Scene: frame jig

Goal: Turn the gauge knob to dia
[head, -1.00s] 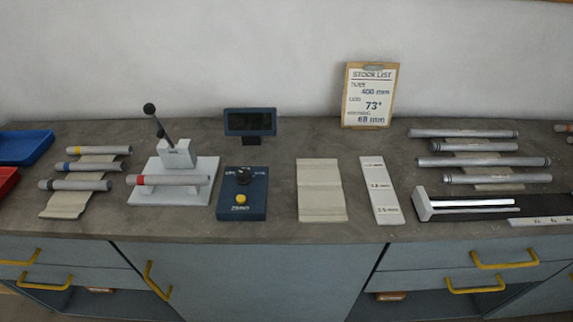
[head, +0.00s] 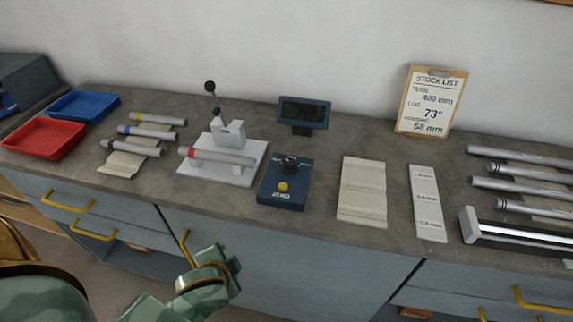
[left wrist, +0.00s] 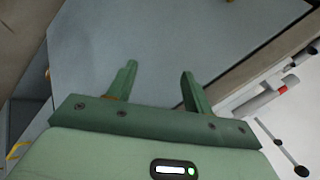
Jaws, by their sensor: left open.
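The gauge box (head: 284,184) is a dark blue block on the bench, with a black knob (head: 289,164) on its top and a yellow button (head: 283,187) in front of the knob. The lettering around the knob is too small to read. A dark display (head: 303,112) stands behind it, with no reading that I can make out. My left arm shows at the lower left in the head view, below and in front of the bench edge. My left gripper (left wrist: 158,82) is open and empty in the left wrist view, with the cabinet front beyond its fingers. My right gripper is not in view.
A white clamp stand (head: 222,165) with a lever and a red-banded tube (head: 217,156) is left of the gauge box. A beige mat (head: 362,190) and a white strip (head: 427,203) lie to its right. Yellow handles (head: 186,248) stick out from the cabinet front.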

